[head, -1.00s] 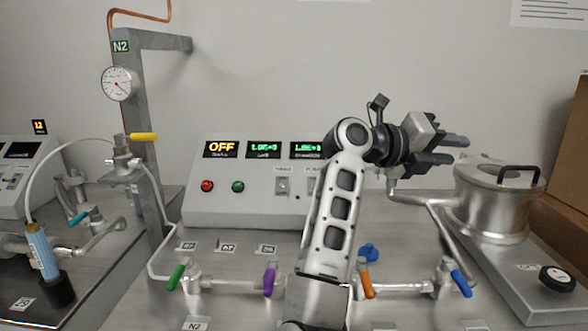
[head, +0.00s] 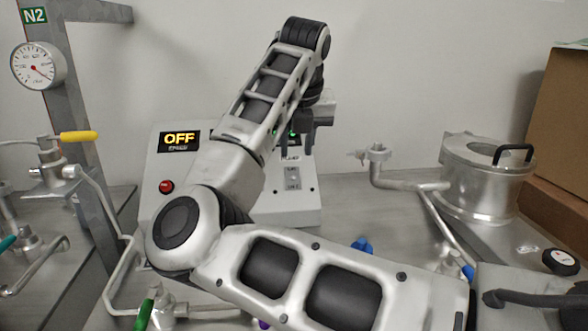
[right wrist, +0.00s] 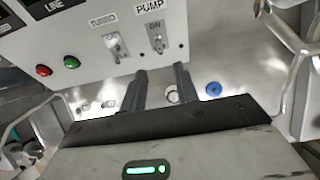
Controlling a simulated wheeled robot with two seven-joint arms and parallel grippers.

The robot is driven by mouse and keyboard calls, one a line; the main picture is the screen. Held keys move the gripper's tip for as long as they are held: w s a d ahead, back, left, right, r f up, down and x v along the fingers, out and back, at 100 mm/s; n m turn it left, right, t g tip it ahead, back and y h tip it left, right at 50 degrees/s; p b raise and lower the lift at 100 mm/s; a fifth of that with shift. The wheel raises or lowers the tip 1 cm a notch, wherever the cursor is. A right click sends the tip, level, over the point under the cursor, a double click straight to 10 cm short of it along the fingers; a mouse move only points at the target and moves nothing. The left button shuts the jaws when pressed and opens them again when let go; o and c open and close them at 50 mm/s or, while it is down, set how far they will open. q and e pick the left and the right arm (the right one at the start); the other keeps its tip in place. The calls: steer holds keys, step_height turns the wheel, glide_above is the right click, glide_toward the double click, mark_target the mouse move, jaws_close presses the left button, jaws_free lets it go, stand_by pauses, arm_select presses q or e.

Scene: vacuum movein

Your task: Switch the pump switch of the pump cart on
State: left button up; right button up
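The pump cart's grey control box (head: 305,205) stands on the bench, partly hidden by my right arm in the head view. Its display (head: 180,140) reads OFF. The pump switch (right wrist: 157,42) sits under the PUMP label near the box's right edge in the right wrist view; its plate also shows in the head view (head: 292,179). The turbo switch (right wrist: 115,46) is to its left. My right gripper (right wrist: 160,78) is open and empty, fingers pointing at the panel just below the pump switch in that view, with no clear contact. My left gripper is out of view.
A red button (head: 166,186) is on the panel. A metal chamber with a black handle (head: 487,180) stands to the right. Valves with green (head: 146,312) and blue (head: 362,245) handles are in front. A gauge (head: 38,65) and yellow-handled valve (head: 78,136) are left.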

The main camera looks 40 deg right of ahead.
mark_target(294, 177)
steer(key=x, duration=0.7)
steer(key=shift+w+d+f+p, duration=0.15)
steer(key=shift+f+p, duration=0.15)
steer(key=shift+f, duration=0.05)
jaws_close()
